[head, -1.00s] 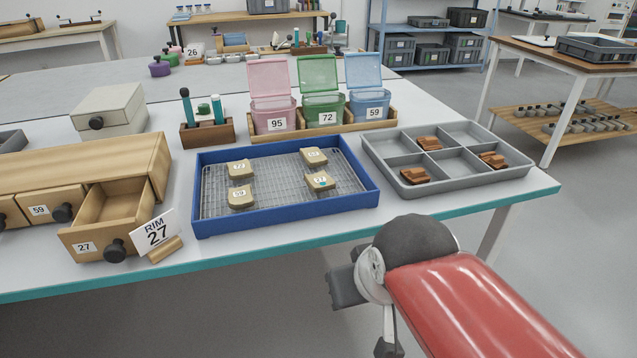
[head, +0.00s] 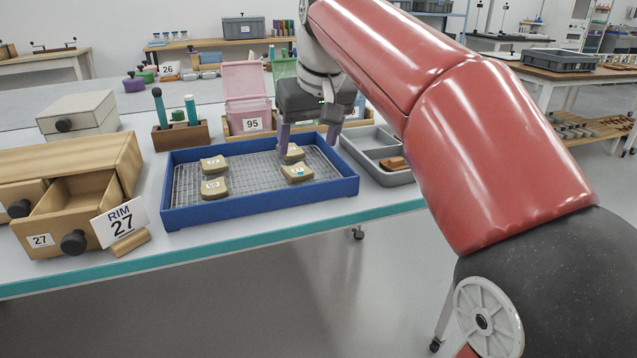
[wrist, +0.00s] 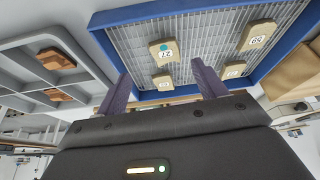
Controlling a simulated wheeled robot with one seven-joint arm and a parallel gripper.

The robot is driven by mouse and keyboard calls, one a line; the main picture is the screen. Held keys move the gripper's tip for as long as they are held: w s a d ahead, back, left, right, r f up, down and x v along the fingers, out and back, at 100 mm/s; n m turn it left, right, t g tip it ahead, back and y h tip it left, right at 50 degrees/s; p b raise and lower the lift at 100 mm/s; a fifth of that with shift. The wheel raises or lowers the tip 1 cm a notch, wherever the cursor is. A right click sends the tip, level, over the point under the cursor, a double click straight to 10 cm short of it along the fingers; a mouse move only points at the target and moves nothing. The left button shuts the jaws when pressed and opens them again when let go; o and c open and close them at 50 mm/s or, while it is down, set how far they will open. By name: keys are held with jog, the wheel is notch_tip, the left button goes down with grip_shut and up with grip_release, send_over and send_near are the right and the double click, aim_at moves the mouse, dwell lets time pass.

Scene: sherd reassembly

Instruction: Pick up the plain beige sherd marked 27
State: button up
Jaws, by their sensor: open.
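A blue-rimmed tray (head: 262,206) with a wire mesh holds several beige sherds. The back-left sherd (head: 213,164) looks plain, and its small label seems to read 27; it also shows in the wrist view (wrist: 235,71). The front-right sherd (head: 297,174) has a teal dot and a label that looks like 27. The front-left sherd (head: 214,189) reads 59. The back-right sherd (head: 293,154) is partly behind a finger, and its label is unclear. My gripper (head: 308,150) is open and empty above the tray's back-right part, apart from the sherds.
A grey divided tray (head: 372,166) with brown-red pieces stands right of the blue tray. Left are an open wooden drawer (head: 75,203) marked 27 and a RIM 27 card (head: 120,222). Lidded bins, one pink (head: 247,110), stand behind.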

aim_at(298, 171)
jog(key=x, duration=0.2)
jog(key=b+x, duration=0.1)
jog(key=x, duration=0.2)
jog(key=b+x, duration=0.1)
jog(key=x, duration=0.1)
jog(key=shift+a+f, duration=0.35)
jog(key=shift+a, duration=0.1)
jog(key=c, duration=1.1)
